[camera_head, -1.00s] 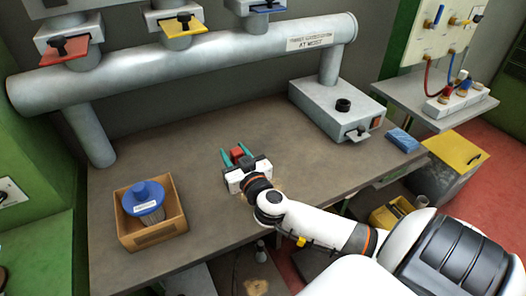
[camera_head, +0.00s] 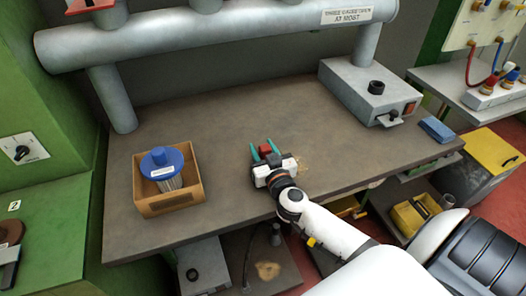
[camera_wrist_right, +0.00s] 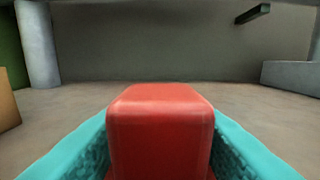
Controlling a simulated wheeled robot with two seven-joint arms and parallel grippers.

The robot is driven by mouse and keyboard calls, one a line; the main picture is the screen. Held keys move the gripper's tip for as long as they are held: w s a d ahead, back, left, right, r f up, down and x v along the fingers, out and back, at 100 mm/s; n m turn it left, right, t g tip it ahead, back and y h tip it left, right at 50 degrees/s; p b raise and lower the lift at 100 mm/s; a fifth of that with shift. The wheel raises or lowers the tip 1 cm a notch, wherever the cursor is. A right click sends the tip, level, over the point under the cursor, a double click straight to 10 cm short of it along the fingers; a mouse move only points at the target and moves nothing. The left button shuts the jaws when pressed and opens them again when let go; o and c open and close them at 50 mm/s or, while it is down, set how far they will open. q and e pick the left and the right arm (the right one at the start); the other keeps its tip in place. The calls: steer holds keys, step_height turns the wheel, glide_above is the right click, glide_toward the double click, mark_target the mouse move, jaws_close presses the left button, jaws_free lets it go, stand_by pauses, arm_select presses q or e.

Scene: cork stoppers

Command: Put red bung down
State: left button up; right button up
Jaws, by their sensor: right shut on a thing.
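The red bung (camera_head: 265,150) is a small red block between the teal fingers of my right gripper (camera_head: 264,151), over the middle of the workbench (camera_head: 220,215). In the right wrist view the red bung (camera_wrist_right: 160,130) fills the lower middle, with a teal finger against each side. My right gripper is shut on it. The bung is at or close above the bench top; I cannot tell if it touches. My left gripper is not in view.
A cardboard box (camera_head: 168,203) holding a blue-capped filter (camera_head: 161,163) stands left on the bench. A grey metal box (camera_head: 365,100) with a black knob stands back right, and a blue block (camera_head: 437,130) lies at the right edge. Bench around the gripper is clear.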

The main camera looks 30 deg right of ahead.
steer(key=o, duration=1)
steer(key=shift+f, duration=0.1)
steer(key=shift+c, duration=0.2)
